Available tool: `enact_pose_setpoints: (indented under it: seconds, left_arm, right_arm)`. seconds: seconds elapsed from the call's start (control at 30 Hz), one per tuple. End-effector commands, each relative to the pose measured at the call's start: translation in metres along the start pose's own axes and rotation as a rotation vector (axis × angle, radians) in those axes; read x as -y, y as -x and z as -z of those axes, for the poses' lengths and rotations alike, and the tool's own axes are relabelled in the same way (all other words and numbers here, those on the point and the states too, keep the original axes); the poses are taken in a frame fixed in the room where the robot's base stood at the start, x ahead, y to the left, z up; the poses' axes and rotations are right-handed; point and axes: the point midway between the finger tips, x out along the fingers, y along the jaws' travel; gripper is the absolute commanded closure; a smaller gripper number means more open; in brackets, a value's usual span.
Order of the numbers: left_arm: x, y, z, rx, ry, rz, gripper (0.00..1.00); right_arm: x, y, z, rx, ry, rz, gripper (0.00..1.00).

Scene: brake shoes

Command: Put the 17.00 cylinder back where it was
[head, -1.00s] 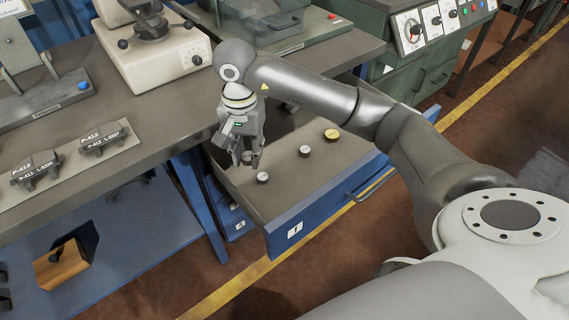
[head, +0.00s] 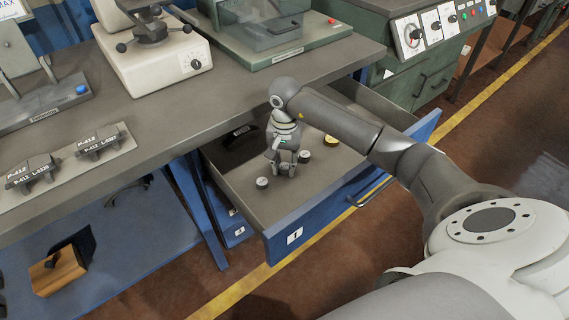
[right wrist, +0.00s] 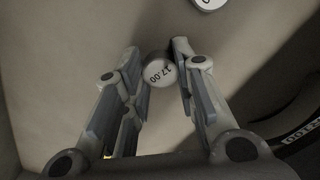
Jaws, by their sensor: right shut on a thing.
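The 17.00 cylinder (right wrist: 160,69) is a small metal weight with a pale top. It sits between the fingers of my right gripper (right wrist: 158,80) in the right wrist view, with its label upside down. In the head view this gripper (head: 286,168) points down inside the open drawer (head: 335,190) and is shut on the cylinder, low over the drawer floor. The cylinder is mostly hidden by the fingers there. I cannot tell whether it touches the floor. My left gripper is not in view.
In the drawer, a pale-topped cylinder (head: 262,183) lies left of the gripper, another (head: 304,156) close on its right, and a yellow-topped one (head: 330,140) further right. A dark object (head: 240,136) lies at the back left. The workbench (head: 190,100) edge overhangs behind.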

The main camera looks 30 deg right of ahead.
Motion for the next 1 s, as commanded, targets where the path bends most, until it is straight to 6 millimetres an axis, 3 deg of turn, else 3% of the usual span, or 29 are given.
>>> enact_pose_setpoints:
  seconds: [0.43, 0.47, 0.6, 1.0]
  left_arm:
    - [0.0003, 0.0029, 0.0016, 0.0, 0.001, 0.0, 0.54]
    - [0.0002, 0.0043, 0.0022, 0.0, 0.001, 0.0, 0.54]
    - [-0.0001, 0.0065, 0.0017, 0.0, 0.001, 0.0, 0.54]
    - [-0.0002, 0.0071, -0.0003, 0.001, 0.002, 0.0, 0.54]
  right_arm:
    - [0.0003, -0.0047, 0.0007, -0.003, 0.0, 0.001, 0.99]
    - [0.0002, -0.0049, 0.0006, -0.002, 0.0, 0.001, 0.73]
    - [0.0003, -0.0045, 0.0005, -0.002, 0.0, 0.001, 0.55]
    - [0.0004, -0.0032, 0.0004, -0.002, 0.0, 0.001, 0.52]
